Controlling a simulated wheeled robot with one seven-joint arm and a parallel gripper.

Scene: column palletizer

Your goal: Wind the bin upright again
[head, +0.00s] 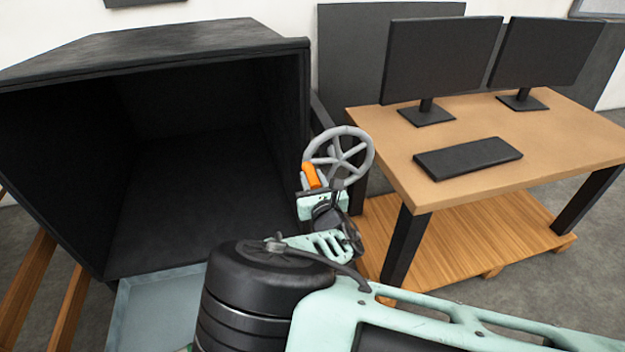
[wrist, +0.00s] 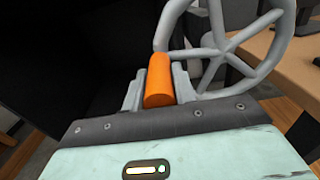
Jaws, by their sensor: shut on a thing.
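The large black bin (head: 190,195) lies tipped at the left of the head view, its open mouth facing me and its inside empty and dark. A grey spoked handwheel (head: 352,135) stands at the bin's right side. An orange handle (head: 312,175) sits at the wheel's lower left rim. My gripper (head: 313,185) is at the handle. In the wrist view the orange handle (wrist: 159,82) stands between the two grey fingers of my gripper (wrist: 158,90), which are shut on it. The wheel (wrist: 225,45) fills the upper right there.
A wooden desk (head: 560,135) with two monitors and a black keyboard (head: 467,158) stands close to the right of the wheel, over a wooden pallet (head: 480,235). A grey-blue tray (head: 155,310) lies below the bin's mouth. Wooden beams (head: 25,285) show at lower left.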

